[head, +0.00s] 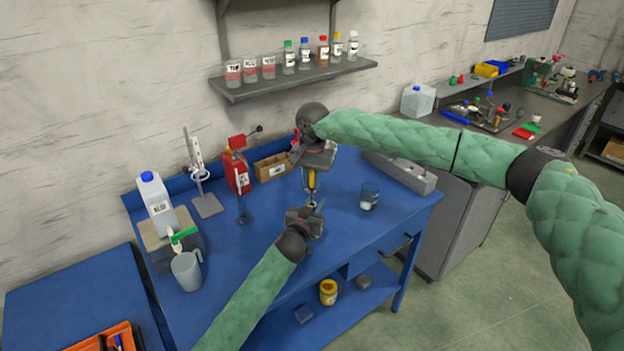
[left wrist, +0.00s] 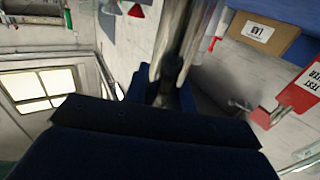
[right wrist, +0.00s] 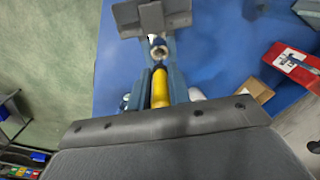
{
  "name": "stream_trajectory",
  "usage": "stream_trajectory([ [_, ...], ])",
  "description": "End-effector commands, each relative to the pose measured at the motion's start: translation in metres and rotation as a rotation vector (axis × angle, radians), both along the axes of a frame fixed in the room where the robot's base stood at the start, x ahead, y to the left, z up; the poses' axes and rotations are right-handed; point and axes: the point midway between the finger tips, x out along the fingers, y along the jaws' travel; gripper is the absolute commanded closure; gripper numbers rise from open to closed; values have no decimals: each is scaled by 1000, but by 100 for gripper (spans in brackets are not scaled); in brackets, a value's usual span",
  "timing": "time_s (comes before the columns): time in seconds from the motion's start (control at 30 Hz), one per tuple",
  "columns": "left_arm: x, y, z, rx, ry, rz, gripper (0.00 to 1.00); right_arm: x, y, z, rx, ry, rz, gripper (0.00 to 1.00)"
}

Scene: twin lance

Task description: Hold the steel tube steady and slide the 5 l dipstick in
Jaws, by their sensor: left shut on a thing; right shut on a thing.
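My left gripper (head: 313,208) is shut on the steel tube (head: 315,204) above the blue table. The tube (left wrist: 176,42) shows shiny and out of focus in the left wrist view. My right gripper (head: 311,170) is directly above, shut on the dipstick, whose yellow part (head: 311,180) points down towards the tube. In the right wrist view the yellow part of the dipstick (right wrist: 160,88) lies between the fingers, in line with the round metal tube mouth (right wrist: 158,47). I cannot tell whether the dipstick's lower end is inside the tube.
The blue table (head: 260,225) carries a glass beaker (head: 369,196), a red box (head: 237,172), a cardboard box (head: 273,167), a stand (head: 205,203), a white jug (head: 155,196) and a grey pitcher (head: 186,271). A shelf of bottles (head: 290,83) is on the wall behind.

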Motion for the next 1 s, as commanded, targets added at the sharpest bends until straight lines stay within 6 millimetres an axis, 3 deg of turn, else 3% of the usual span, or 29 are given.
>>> stream_trajectory([
  [1.0, 0, 0, 0, 0, 0, 0, 99, 0, 0, -20, 0, 0, 0, 98],
])
